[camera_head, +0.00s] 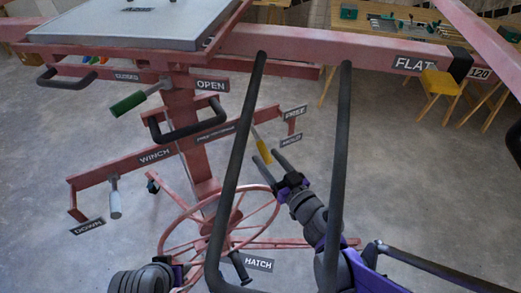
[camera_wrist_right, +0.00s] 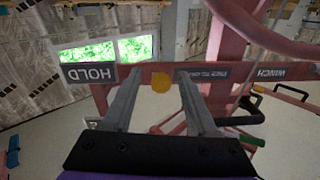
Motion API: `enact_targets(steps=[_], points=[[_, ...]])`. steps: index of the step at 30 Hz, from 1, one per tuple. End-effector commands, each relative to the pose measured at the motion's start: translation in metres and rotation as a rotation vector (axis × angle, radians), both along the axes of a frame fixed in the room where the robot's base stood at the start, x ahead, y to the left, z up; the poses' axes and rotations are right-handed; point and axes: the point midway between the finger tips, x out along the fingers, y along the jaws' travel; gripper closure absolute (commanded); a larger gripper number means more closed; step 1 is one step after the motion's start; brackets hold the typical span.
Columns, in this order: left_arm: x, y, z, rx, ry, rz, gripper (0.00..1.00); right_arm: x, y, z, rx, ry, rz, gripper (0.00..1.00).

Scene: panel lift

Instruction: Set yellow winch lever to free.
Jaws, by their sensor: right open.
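The yellow winch lever (camera_head: 262,148) sits on the red winch bar at the right of the post, its yellow grip tilted down to the right. The FREE sign (camera_head: 296,113) is above the HOLD sign (camera_head: 291,139), both right of the lever. My right gripper (camera_head: 266,156) is open, its two grey fingers reaching up to the lever's yellow grip. In the right wrist view the lever's round yellow end (camera_wrist_right: 161,83) shows between the open fingers (camera_wrist_right: 160,92), with a gap on each side. My left gripper is not in view.
A red handwheel (camera_head: 222,240) stands below the winch bar, near a HATCH sign (camera_head: 259,264). A green-handled lever (camera_head: 128,103) and a grey-handled lever (camera_head: 115,200) are at the left. Dark tubular bars (camera_head: 237,165) cross in front.

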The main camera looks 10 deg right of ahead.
Motion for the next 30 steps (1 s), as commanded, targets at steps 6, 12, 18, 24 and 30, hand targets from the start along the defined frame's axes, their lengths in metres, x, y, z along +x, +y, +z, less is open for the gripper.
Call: enact_targets(steps=[6, 12, 18, 24, 30], points=[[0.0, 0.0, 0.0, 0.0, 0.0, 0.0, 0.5, 0.028, 0.013, 0.0, 0.001, 0.0, 0.001, 0.42], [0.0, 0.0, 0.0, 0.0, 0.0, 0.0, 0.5, 0.036, 0.017, 0.0, 0.001, 0.0, 0.001, 0.42], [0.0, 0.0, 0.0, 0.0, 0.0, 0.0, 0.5, 0.036, 0.017, 0.0, 0.001, 0.0, 0.001, 0.42], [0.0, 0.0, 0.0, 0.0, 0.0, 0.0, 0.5, 0.036, 0.017, 0.0, 0.001, 0.0, 0.001, 0.74], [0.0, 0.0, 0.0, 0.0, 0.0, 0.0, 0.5, 0.036, 0.017, 0.0, 0.001, 0.0, 0.001, 1.0]])
